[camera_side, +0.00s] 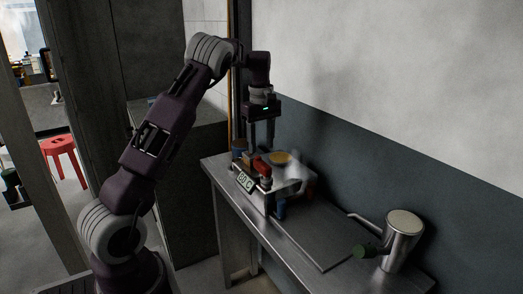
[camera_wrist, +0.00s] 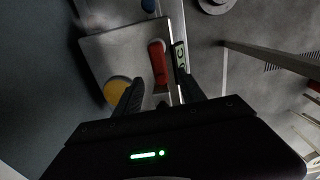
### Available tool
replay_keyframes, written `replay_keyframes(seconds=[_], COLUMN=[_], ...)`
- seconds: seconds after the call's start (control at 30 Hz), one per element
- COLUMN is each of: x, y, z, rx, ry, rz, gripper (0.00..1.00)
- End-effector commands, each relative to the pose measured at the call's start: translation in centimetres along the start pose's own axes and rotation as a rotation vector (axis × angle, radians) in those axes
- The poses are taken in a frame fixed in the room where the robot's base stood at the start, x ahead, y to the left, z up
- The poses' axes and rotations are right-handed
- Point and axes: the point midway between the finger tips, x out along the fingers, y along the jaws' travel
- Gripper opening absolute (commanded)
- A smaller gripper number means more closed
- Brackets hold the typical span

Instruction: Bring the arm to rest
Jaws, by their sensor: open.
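My gripper (camera_side: 261,134) is above the far end of a metal counter (camera_side: 239,204), pointing down. Its two fingers show in the wrist view (camera_wrist: 158,90), apart, with no object held between them. Below it is a metal stand or box top (camera_wrist: 102,50) carrying a red cylinder (camera_wrist: 158,62) and a round yellow item (camera_wrist: 117,90). The red piece (camera_side: 262,166) and the yellow one (camera_side: 280,157) also show in the side view, under and right of the fingers. The gap between fingertips and these items is hard to judge.
A metal jug (camera_side: 401,239) with a long spout stands at the counter's near end. A flat dark board (camera_side: 316,238) lies bare between jug and stand. The wall runs along the right. A small lettered sign (camera_side: 245,182) fronts the stand.

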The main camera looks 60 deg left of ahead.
Motion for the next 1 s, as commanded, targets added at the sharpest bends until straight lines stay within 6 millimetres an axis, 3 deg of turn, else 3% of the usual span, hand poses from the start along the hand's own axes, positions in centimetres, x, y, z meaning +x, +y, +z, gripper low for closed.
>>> replay_keyframes(seconds=[0.07,0.13,0.17,0.27,0.33,0.43,0.5,0.6,0.7,0.8,1.0], x=[-0.3,-2.0,-3.2,-8.2,-11.0,-13.2,-13.5,-12.3,-10.5,-9.3,-8.9], y=[0.0,-0.4,-0.7,-3.4,-6.6,-12.4,-16.9,-22.6,-26.3,-28.1,-28.6], z=[0.3,1.9,3.0,9.1,14.0,20.2,23.8,26.9,28.2,28.6,28.6], rx=[0.008,0.056,0.095,0.308,0.503,0.802,1.012,1.274,1.453,1.543,1.569], ry=[-0.001,-0.009,-0.013,-0.021,-0.007,0.046,0.107,0.216,0.312,0.369,0.383], rz=[0.006,0.034,0.055,0.148,0.215,0.295,0.339,0.377,0.392,0.393,0.391], gripper=[0.47,0.47,0.47,0.47,0.47,0.47,0.47,0.47,0.47,0.47,0.47])
